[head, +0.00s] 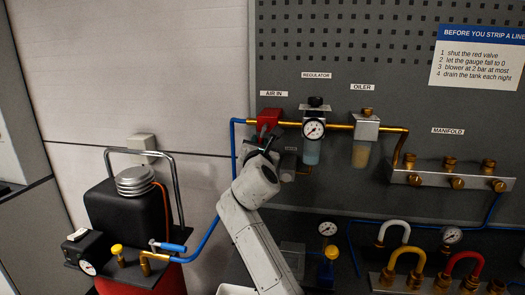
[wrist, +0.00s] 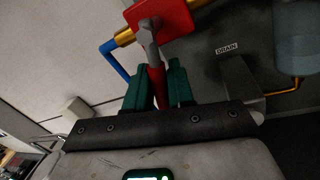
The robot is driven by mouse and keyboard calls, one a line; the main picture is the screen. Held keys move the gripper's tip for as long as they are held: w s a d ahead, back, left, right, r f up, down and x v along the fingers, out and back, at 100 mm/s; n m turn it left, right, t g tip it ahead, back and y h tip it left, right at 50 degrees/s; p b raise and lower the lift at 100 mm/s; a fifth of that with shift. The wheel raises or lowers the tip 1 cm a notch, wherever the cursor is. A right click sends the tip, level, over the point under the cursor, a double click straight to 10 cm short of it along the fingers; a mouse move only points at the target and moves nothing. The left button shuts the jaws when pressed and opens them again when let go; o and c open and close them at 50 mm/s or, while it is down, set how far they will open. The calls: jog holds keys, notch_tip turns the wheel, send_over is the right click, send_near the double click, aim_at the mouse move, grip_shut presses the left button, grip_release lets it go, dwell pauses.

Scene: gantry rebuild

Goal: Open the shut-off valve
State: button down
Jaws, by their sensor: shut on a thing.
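The red shut-off valve (head: 269,117) sits on the brass air line under the AIR IN label. In the wrist view its red body (wrist: 176,18) is at the top. A grey arm runs from it into a red handle (wrist: 157,84), which points down, across the line of the pipe. My gripper (head: 262,147) is just below the valve. In the wrist view its green fingers (wrist: 154,80) are shut on the red handle, one on each side. The handle's lower end is hidden behind my gripper.
A regulator with a gauge (head: 314,129) and an oiler (head: 366,126) stand right of the valve. A blue hose (head: 233,140) drops on the left. The compressor (head: 128,205) stands at lower left, and the manifold (head: 450,180) is at right.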

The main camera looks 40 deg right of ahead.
jog(key=m+b, duration=0.2)
jog(key=shift+w+a+r+m+h, duration=0.1)
jog(key=shift+w+a+m+h, duration=0.2)
jog(key=shift+w+a+m, duration=0.1)
jog(key=shift+w+r+m+b, duration=0.2)
jog(key=shift+m+b, duration=0.25)
jog(key=shift+m, duration=0.25)
jog(key=shift+a, duration=0.1)
jog(key=c, duration=1.1)
grip_release()
jog(key=shift+r, duration=0.1)
jog(key=shift+s, duration=0.1)
jog(key=v, duration=1)
jog(key=shift+s+a+f+b, duration=0.15)
jog(key=shift+a+f+b, duration=0.15)
jog(key=shift+b, duration=0.05)
